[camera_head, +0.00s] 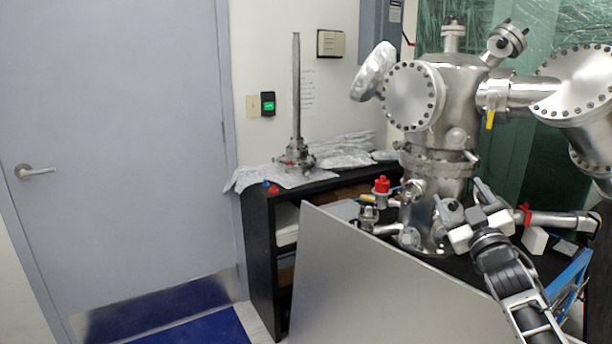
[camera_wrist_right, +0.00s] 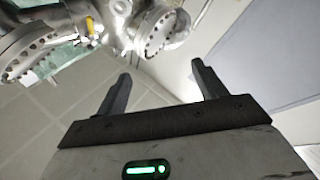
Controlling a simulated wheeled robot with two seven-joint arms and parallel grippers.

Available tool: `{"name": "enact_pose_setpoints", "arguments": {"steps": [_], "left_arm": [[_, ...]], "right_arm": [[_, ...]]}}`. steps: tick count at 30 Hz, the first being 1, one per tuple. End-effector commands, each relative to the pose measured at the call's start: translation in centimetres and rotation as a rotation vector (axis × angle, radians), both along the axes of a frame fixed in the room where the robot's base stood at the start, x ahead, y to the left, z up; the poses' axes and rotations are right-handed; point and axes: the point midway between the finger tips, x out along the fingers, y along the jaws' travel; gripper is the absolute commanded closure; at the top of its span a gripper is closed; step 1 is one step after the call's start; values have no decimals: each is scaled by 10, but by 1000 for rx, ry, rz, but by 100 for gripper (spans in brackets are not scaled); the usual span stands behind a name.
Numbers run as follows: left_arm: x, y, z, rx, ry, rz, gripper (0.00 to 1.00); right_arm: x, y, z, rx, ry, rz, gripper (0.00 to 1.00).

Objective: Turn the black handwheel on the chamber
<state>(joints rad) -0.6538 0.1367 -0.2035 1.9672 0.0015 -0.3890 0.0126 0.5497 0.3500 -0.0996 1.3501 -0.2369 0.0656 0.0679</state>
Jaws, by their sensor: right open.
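The steel chamber (camera_head: 455,95) stands at the right in the head view, with round bolted flanges. It also shows along the top left of the right wrist view (camera_wrist_right: 75,14). I cannot make out a black handwheel in either view; my gripper covers part of the lower chamber. My right gripper (camera_head: 457,190) is open in front of the chamber's lower body, its fingers pointing up. In the right wrist view its two fingers (camera_wrist_right: 161,68) stand wide apart with nothing between them. My left gripper is not in view.
A red-capped valve (camera_head: 382,185) stands left of the chamber's base. A grey panel (camera_head: 375,285) stands in front of the black bench (camera_head: 258,235). A steel column (camera_head: 297,95) stands on foil at the left.

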Motion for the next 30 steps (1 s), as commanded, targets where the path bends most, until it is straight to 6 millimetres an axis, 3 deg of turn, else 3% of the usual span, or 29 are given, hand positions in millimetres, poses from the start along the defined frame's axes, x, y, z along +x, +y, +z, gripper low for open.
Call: {"name": "enact_pose_setpoints", "arguments": {"steps": [3, 8, 9, 17, 20, 24, 27, 30], "left_arm": [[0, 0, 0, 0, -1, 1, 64], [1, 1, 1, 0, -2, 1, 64], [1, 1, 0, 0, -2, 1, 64], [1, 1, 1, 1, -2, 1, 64], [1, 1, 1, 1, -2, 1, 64], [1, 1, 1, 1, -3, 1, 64], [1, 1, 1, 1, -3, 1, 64], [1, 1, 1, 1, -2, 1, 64]], "right_arm": [[9, -20, -34, 114, 186, -80, 30], [10, -33, -83, 237, 435, -143, 30], [1, -22, -104, 229, 452, -126, 30], [-63, 29, -204, 234, 596, -56, 30], [-103, 53, -247, 247, 671, -24, 30], [-181, 92, -307, 288, 798, 27, 30], [-242, 117, -337, 329, 887, 55, 30], [-298, 137, -355, 372, 964, 75, 30]]}}
